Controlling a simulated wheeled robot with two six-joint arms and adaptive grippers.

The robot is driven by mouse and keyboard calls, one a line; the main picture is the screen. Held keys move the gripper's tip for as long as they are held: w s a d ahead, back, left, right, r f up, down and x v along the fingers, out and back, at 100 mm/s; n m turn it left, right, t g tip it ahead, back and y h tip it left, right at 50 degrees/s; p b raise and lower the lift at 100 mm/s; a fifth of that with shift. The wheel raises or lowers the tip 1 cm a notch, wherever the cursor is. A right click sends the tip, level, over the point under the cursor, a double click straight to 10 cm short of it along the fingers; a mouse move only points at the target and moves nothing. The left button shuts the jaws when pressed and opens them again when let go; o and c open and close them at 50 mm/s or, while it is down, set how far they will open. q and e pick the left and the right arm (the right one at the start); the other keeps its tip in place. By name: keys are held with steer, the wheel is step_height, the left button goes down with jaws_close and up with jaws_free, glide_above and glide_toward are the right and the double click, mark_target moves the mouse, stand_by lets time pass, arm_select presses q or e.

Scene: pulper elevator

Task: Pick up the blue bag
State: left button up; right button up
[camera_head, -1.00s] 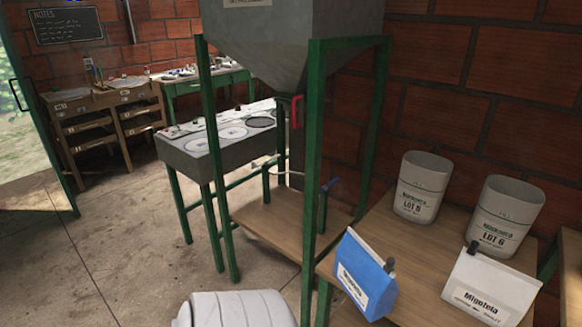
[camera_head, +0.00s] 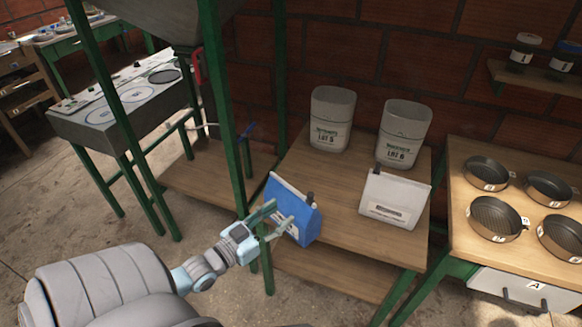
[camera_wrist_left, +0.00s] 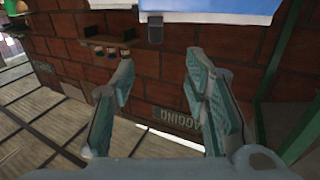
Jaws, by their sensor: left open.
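The blue bag (camera_head: 296,222) stands at the front left edge of the wooden table, with a dark clip at its top. Its lower part is partly hidden by my gripper. My left gripper (camera_head: 277,222) is open and overlaps the front of the bag in the head view; I cannot tell whether it touches. In the left wrist view the open fingers (camera_wrist_left: 158,90) have nothing between them, and the blue and white bag (camera_wrist_left: 225,10) with its dark clip shows at the top edge, beyond the fingertips. My right gripper is not in view.
A white bag (camera_head: 392,199) stands right of the blue one on the table (camera_head: 330,180). Two grey bins, LOT 5 (camera_head: 331,120) and LOT 6 (camera_head: 402,133), stand behind. A green post (camera_head: 226,130) rises close left of my gripper. Pans sit on the right table (camera_head: 510,265).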

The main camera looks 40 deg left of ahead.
mark_target(308, 199)
arm_select(q)
steer(key=w+b, duration=0.2)
steer(key=w, duration=0.1)
steer(key=w+d+b, duration=0.1)
steer(key=w+b, duration=0.1)
steer(key=w, duration=0.2)
steer(key=w+f+b, duration=0.1)
steer(key=w+b, duration=0.1)
steer(key=w, duration=0.2)
steer(key=shift+w+d, duration=0.15)
steer(key=shift+d, duration=0.2)
steer(key=shift+w, duration=0.25)
steer(key=shift+r, duration=0.15)
jaws_close()
steer(key=shift+r, duration=0.1)
